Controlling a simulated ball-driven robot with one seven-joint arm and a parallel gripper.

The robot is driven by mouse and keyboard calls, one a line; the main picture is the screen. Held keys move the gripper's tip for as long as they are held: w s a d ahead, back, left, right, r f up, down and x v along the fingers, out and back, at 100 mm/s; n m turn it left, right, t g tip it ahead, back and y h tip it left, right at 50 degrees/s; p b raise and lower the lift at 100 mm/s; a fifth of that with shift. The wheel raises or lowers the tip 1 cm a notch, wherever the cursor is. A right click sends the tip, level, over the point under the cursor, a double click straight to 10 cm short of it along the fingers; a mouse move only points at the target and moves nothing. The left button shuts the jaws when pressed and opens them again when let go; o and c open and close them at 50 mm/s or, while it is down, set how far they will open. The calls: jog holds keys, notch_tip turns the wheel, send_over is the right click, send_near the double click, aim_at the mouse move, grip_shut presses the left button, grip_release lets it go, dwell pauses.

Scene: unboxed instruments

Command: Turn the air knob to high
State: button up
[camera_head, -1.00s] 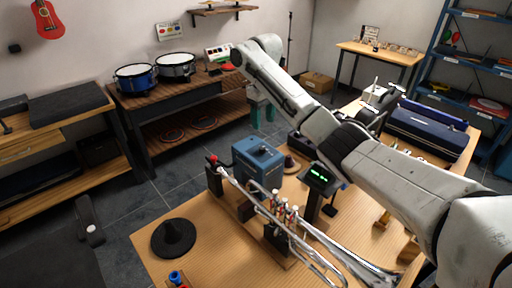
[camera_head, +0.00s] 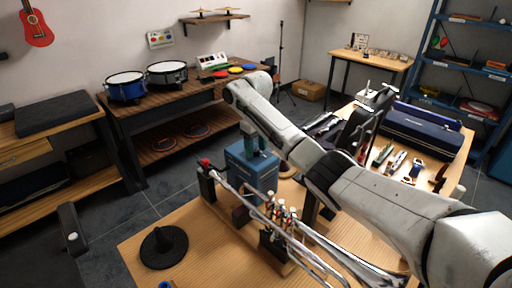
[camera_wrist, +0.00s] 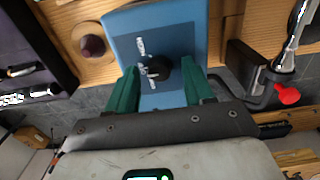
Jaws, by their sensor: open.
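The blue box (camera_head: 253,170) stands on the wooden workbench behind a brass instrument. In the wrist view the blue box (camera_wrist: 185,35) shows its face with a round black knob (camera_wrist: 158,68), with small white markings to its left, too small to read. My gripper (camera_wrist: 160,90) has green fingers, open, one on each side of the knob and apart from it. In the head view my gripper (camera_head: 254,141) is at the top of the box, partly hidden by my arm; the knob cannot be made out there.
The brass instrument (camera_head: 285,238) lies on its stand in front of the box, its red-tipped end (camera_wrist: 287,95) close on the right in the wrist view. A black cone-shaped mute (camera_head: 163,247) sits front left. A dark blue case (camera_head: 425,133) lies at the back right.

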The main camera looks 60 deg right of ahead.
jog(key=shift+f, duration=0.1)
grip_shut()
dwell(0.5)
jog(key=shift+m+p, duration=0.3)
jog(key=shift+p, duration=0.1)
jog(key=shift+r+m+p, duration=0.25)
jog(key=shift+m+p, duration=0.55)
jog(key=shift+p, duration=0.35)
jog(key=m+p, duration=0.2)
jog(key=shift+m, duration=0.4)
jog(key=m+p, duration=0.2)
jog(key=m, duration=0.1)
jog(key=shift+f+m, duration=0.15)
jog(key=shift+m, duration=0.15)
jog(key=shift+m+p, duration=0.8)
jog(key=shift+m, duration=0.8)
jog(key=shift+f, duration=0.1)
